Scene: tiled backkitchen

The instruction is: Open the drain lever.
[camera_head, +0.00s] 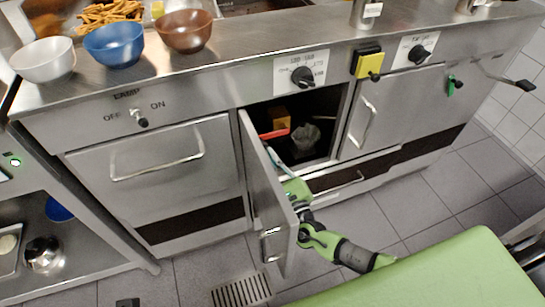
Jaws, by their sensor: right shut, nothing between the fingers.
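A red, bar-like piece (275,133) shows inside the open cabinet (331,135) under the counter. It may be the drain lever, but it is too small to be sure. The cabinet door (262,190) stands swung out to the left. My right gripper (284,170) is shut and empty, at the inner side of the door by the cabinet opening. Its fingertips are small, and I cannot tell whether they touch anything. The red piece lies beyond them, slightly above in the picture. My left gripper is not in view.
The counter holds a white bowl (45,60), a blue bowl (113,45) and a brown bowl (185,30). A black-handled lever (525,85) sticks out at the far right. A floor grate (241,292) lies below the door. Tiled floor is free at the right.

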